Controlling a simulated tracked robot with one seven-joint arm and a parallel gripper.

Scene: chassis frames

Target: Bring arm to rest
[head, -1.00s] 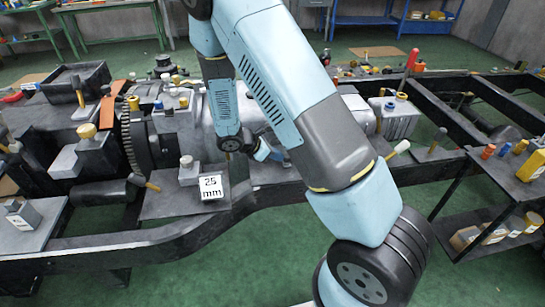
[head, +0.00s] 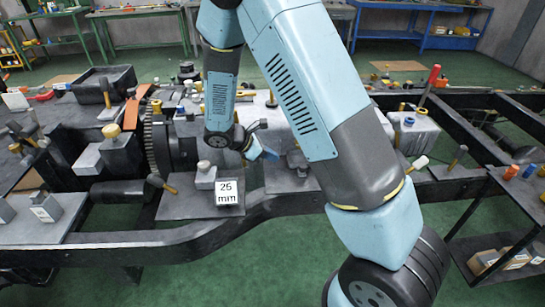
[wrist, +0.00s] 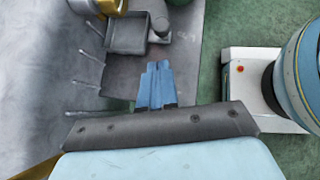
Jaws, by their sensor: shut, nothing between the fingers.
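My arm is pale blue and grey and crosses the middle of the head view. A grey block-like part (wrist: 127,35) and a grey plate show just beyond the fingertips. I cannot tell whether the fingers touch anything.
A block marked 25 mm (head: 229,191) stands on a plate left of my gripper. A dark cart (head: 505,220) with boxes stands at the right. Blue benches (head: 420,25) are at the back. Green floor (head: 200,275) is clear in front of the chassis.

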